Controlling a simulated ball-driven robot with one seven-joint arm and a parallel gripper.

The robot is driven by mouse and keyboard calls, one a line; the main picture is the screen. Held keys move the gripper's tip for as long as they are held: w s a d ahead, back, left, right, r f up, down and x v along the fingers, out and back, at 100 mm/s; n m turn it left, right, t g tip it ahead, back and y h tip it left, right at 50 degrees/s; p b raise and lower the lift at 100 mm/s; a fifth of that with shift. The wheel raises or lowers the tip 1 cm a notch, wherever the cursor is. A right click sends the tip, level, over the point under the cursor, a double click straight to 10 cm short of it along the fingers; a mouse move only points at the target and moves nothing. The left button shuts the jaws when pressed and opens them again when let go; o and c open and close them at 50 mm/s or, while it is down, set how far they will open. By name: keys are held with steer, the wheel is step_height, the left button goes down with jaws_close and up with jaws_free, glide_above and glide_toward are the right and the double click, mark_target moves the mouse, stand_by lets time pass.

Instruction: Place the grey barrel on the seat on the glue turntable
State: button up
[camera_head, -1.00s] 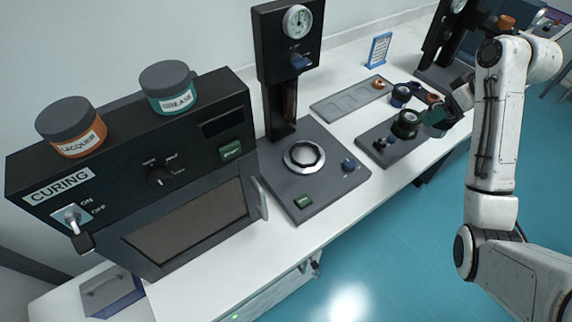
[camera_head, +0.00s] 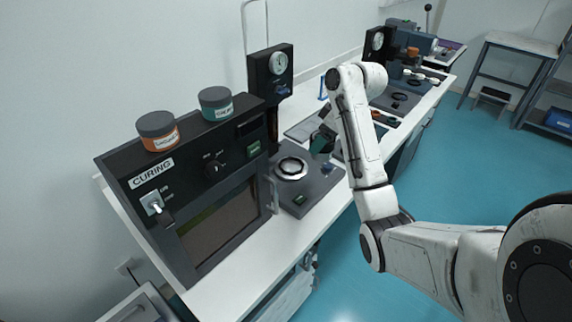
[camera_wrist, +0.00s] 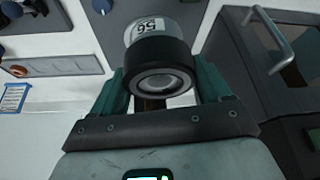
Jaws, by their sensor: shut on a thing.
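My gripper (camera_wrist: 157,92) is shut on the grey barrel (camera_wrist: 158,75), a dark-rimmed cylinder with a glassy round end, between its teal fingers in the wrist view. A pale cylindrical section with a label beyond the dark rim looks like part of it. In the head view my gripper (camera_head: 322,144) is just right of the glue turntable (camera_head: 291,167) and slightly above its base. The barrel cannot be made out there. The seat is the silver ring with a pale centre, and nothing is seen standing on it.
The curing oven (camera_head: 215,170) stands left of the turntable, its handle (camera_wrist: 270,40) close on the right in the wrist view. A dark post with a gauge (camera_head: 278,62) rises behind the turntable. A grey recessed tray (camera_wrist: 52,66) lies to the side.

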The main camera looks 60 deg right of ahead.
steer(key=shift+w+d+f+b, duration=0.3)
steer(key=shift+w+d+f, duration=0.35)
steer(key=shift+w+f, duration=1.3)
steer(key=shift+w+d+f+b, duration=0.25)
steer(key=shift+w+d+f, duration=0.35)
steer(key=shift+w+f, duration=1.4)
steer(key=shift+w+d+f+b, duration=0.3)
steer(key=shift+w+d+f, duration=0.35)
steer(key=shift+w+f, duration=1.3)
steer(key=shift+s+f, duration=0.2)
steer(key=shift+f, duration=0.05)
steer(key=o, duration=1.1)
steer(key=b+v, duration=0.1)
steer(key=v, duration=1.1)
steer(key=shift+c, duration=0.4)
